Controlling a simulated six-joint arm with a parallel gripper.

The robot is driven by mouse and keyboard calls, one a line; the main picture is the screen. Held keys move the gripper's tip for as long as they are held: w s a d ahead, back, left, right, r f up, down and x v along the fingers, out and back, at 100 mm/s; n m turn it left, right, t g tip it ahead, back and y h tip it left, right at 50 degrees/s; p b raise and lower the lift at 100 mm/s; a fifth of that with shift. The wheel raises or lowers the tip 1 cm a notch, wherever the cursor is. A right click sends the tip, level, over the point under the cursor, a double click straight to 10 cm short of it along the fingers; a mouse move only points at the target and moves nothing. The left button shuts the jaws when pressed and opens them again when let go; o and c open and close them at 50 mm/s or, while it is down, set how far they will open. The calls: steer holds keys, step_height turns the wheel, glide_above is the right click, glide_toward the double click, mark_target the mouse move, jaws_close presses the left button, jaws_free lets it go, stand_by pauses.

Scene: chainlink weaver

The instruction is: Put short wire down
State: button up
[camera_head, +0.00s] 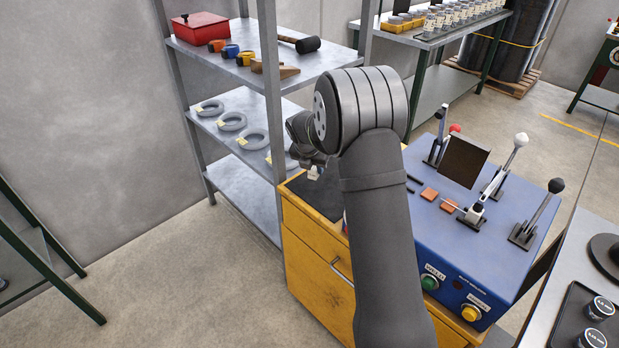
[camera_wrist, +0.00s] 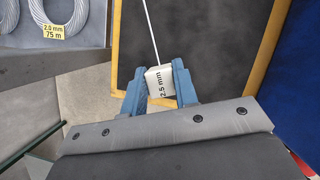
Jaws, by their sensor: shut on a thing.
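The short wire (camera_wrist: 151,33) is a thin pale line running up from a white tag (camera_wrist: 159,82) marked "2.5 mm" in the wrist view. My gripper (camera_wrist: 157,77) has its blue fingers shut on this tag. The wire's far end is out of the wrist view. I cannot tell the height above the mat.
A grey shelf (camera_head: 243,148) with several wire coils stands left of the cabinet (camera_head: 318,282). A blue machine (camera_head: 460,255) with several levers stands on the right. My arm hides part of the cabinet top. The mat's visible part looks clear.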

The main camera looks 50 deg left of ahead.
steer(key=shift+s+a+f, duration=0.25)
steer(key=shift+a+f, duration=0.15)
steer(key=shift+a, duration=0.15)
steer(key=shift+s+a+f, duration=0.25)
steer(key=shift+a+f, duration=0.15)
steer(key=shift+a, duration=0.1)
steer(key=shift+f, duration=1.9)
steer(key=shift+f, duration=0.15)
steer(key=o, duration=1)
steer(key=v, duration=1.2)
